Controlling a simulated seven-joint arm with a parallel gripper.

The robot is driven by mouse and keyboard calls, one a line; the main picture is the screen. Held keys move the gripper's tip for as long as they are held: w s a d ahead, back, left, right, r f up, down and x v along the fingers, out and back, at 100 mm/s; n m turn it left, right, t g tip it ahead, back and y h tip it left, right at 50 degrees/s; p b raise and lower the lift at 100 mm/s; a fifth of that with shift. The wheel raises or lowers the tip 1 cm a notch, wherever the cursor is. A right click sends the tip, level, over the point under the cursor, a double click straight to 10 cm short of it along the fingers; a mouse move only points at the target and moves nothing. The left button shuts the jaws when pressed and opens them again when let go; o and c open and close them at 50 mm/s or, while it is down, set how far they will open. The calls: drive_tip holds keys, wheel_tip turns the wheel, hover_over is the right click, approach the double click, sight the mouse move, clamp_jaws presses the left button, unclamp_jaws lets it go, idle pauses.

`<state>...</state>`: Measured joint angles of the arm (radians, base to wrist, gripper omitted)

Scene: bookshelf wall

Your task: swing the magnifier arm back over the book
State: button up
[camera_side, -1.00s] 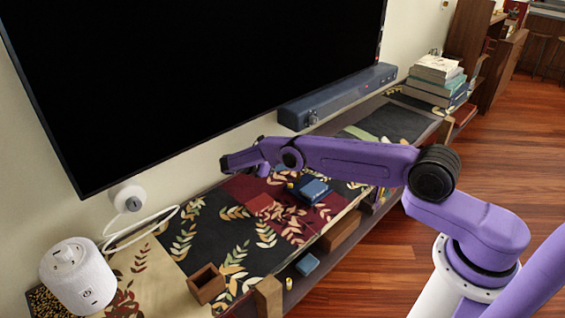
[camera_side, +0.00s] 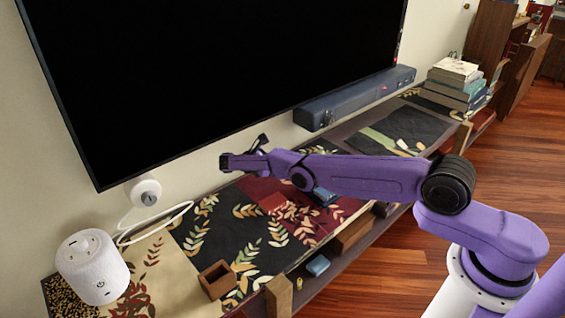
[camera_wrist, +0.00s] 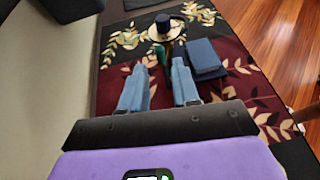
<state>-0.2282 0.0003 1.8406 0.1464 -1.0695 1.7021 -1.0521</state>
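A dark blue book (camera_wrist: 205,58) lies flat on the patterned cloth, right of and beyond my fingers in the wrist view. In the side view, the book (camera_side: 323,196) is partly hidden behind my arm. A dark knob on a round tan disc (camera_wrist: 164,29), with a short green piece (camera_wrist: 162,53) in front of it, stands just left of the book; it may be the magnifier, but I cannot make out a lens or arm. My gripper (camera_wrist: 155,75) has its two blue fingers apart with nothing between them. In the side view, my gripper (camera_side: 243,158) is above the cloth near the wall.
A large screen (camera_side: 220,70) and a blue soundbar (camera_side: 355,98) stand behind. Stacked books (camera_side: 455,85) stand far right.

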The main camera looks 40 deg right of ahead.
drive_tip(key=shift+w+d+f, duration=0.1)
clamp_jaws()
drive_tip(key=d+f+t+y, duration=0.3)
drive_tip(key=d+f+y, duration=0.15)
drive_tip(key=y, duration=0.35)
drive_tip(key=s+r+m+t+y, duration=0.65)
drive_tip(key=s+r, duration=0.35)
drive_tip(key=s, duration=0.4)
drive_tip(key=w+d+f, duration=0.2)
drive_tip(key=w+f, duration=0.6)
drive_tip(key=w, duration=0.1)
drive_tip(key=shift+w+d+m+h, duration=0.35)
drive_tip(key=shift+h, duration=0.1)
